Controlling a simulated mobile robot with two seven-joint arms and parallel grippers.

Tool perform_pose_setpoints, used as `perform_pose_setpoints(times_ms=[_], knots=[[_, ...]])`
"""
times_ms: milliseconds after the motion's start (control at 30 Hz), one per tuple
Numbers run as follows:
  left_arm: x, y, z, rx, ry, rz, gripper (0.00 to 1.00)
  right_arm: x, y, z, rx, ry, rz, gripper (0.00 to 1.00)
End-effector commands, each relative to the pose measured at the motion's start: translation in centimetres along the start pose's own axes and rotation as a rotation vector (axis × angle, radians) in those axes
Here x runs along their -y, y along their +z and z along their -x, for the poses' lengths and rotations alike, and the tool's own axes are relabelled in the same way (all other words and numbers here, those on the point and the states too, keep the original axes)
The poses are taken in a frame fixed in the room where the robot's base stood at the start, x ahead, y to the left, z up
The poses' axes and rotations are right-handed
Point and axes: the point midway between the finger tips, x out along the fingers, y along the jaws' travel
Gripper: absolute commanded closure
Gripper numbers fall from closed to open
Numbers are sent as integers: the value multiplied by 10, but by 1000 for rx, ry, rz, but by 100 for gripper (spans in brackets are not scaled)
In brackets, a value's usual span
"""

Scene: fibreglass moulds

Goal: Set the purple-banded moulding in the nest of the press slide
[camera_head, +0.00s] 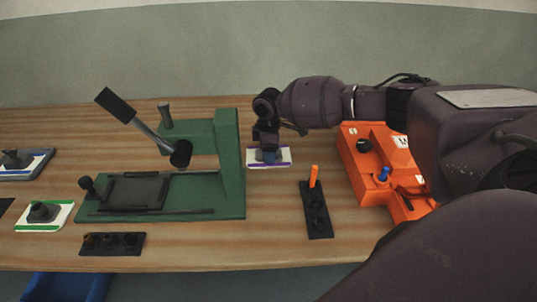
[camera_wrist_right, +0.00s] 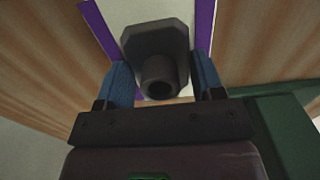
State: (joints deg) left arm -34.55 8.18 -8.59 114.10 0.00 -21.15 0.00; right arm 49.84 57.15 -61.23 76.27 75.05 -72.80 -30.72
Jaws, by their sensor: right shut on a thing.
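The purple-banded moulding is a grey part (camera_wrist_right: 155,40) with an angular flange and a round hollow boss. It is over a white plate with purple edge bands (camera_head: 283,161), right of the press; I cannot tell whether it is lifted off. My right gripper (camera_head: 268,153) points down, its blue fingers shut on the grey part. In the right wrist view the fingers (camera_wrist_right: 163,78) sit either side of it. The green press (camera_head: 230,165) has a black slide with a framed nest (camera_head: 137,193), which looks empty. Its lever is tilted up to the left. My left gripper is out of view.
A green-banded plate with a grey part (camera_head: 44,214) and a blue-banded one (camera_head: 20,160) stand at left. A black strip (camera_head: 112,244) lies in front of the press. A black block with an orange peg (camera_head: 314,178) and an orange machine (camera_head: 362,172) stand at right.

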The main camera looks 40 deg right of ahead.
Motion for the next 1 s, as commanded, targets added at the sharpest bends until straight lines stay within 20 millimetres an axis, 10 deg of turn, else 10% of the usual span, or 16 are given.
perform_pose_setpoints(times_ms=[367, 1000], knots=[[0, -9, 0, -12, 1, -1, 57, -1, 0, 28, -3, 4, 0, 75], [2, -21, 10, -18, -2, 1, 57, 0, -1, 175, -2, 4, 1, 75]])
